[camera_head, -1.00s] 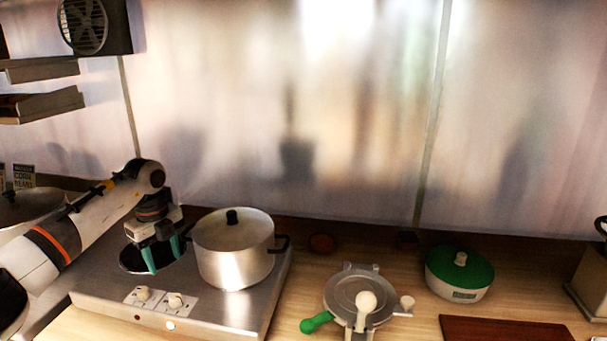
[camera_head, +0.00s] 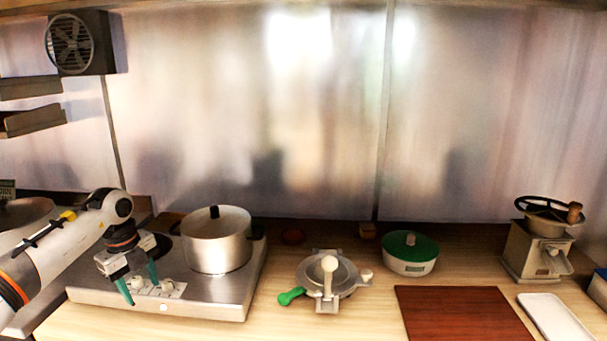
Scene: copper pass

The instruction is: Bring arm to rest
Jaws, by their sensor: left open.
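My left arm comes in from the left. Its gripper (camera_head: 139,286) has green fingertips that point down and stand apart, with nothing between them. It hangs over the front left part of the steel stove (camera_head: 215,298), by the two control knobs, left of the lidded pot (camera_head: 217,247). The gripper and the pot are apart. The arm hides part of the stove's left side. My right gripper is not in view.
A metal press with a green handle (camera_head: 291,296) stands right of the stove. A brown board (camera_head: 462,315), a white tray (camera_head: 555,320) and a hand grinder (camera_head: 537,250) are at the right. Shelves (camera_head: 34,122) hang upper left.

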